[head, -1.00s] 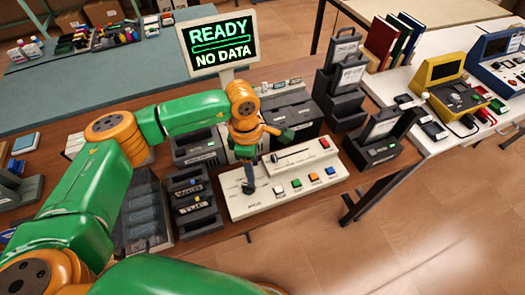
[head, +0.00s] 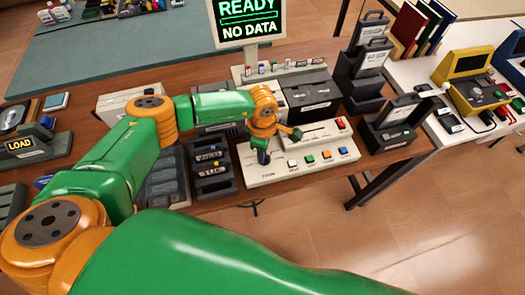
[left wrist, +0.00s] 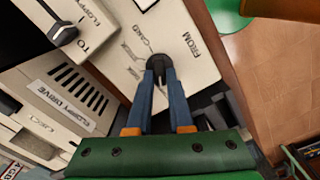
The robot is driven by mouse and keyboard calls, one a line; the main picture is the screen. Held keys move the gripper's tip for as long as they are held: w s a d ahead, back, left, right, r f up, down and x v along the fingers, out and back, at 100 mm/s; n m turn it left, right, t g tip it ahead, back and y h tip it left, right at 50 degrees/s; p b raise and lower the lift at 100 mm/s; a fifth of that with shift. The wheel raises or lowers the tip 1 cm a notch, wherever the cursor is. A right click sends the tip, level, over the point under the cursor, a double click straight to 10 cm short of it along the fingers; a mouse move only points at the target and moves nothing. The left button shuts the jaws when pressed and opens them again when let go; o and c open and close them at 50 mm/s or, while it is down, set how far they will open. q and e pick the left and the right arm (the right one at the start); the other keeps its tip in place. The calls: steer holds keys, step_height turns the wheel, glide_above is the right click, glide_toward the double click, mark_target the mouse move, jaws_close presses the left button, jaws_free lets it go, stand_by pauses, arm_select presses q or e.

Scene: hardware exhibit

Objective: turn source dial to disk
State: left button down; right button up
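The cream console (head: 285,177) stands near the table's front edge, with a row of coloured buttons. The source dial is a dark round knob (left wrist: 159,64) on a plate marked FROM, with CARD and other small lettering beside it. My left gripper (left wrist: 160,76) has its two blue fingers closed in on the knob's sides from above. The fingers hide part of the knob, so I cannot tell its exact setting. In the head view my left gripper (head: 262,156) stands over the console's left end. My right gripper is not in view.
A second dark knob (left wrist: 63,35) marked TO and a floppy drive (left wrist: 65,100) lie to the left in the wrist view. The monitor (head: 247,20) reads READY, NO DATA. Black trays (head: 210,170) stand left of the console. A black open case (head: 395,128) stands right of it.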

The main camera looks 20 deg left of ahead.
arm_select(q)
steer(key=shift+f+m+b, duration=0.2)
steer(key=shift+m+b, duration=0.3)
steer(key=shift+b, duration=0.25)
steer(key=m+b, duration=0.4)
steer(key=b, duration=0.1)
steer(key=m+b, duration=0.5)
steer(key=shift+w+d+f+m+b, duration=0.1)
steer(key=shift+w+f+m+b, duration=0.05)
steer(key=shift+m+b, duration=1.25)
steer(key=shift+m, duration=0.1)
steer(key=shift+d+m+b, duration=0.1)
steer(key=shift+m+b, duration=0.7)
steer(key=shift+m, duration=0.5)
steer(key=shift+r, duration=0.2)
steer(key=c, duration=0.8)
jaws_free()
steer(key=shift+r, duration=0.1)
